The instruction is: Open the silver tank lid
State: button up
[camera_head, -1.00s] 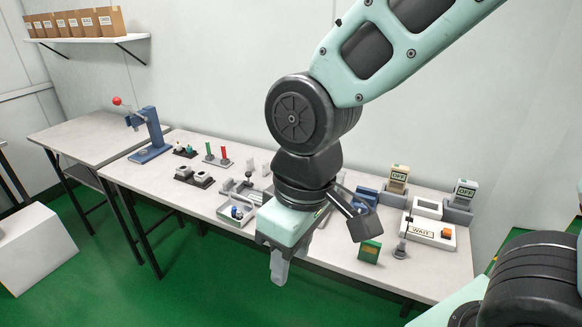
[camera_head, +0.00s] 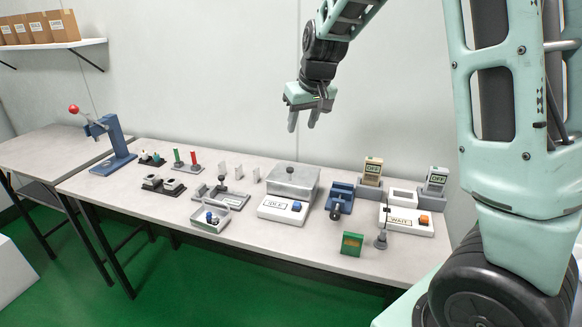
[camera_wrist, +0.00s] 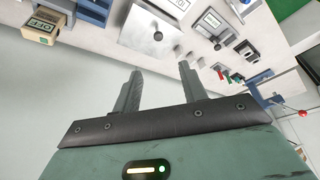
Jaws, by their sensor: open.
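My gripper (camera_head: 303,122) is above the tank, fingers pointing down, open and empty, apart from the lid.
A blue vise-like fixture (camera_head: 340,197) stands right of the tank. Two OFF testers (camera_head: 373,168) and a WAIT unit (camera_head: 406,219) are further right. Upright pale plates (camera_head: 239,172) and a grey fixture (camera_head: 222,194) stand left. The air above the tank is clear.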

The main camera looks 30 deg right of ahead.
aim_at(290, 168)
jog(key=x, duration=1.7)
jog(key=shift+w+d+f+b, duration=0.1)
jog(key=shift+d+b, duration=0.05)
jog(key=shift+b, duration=0.25)
grip_shut()
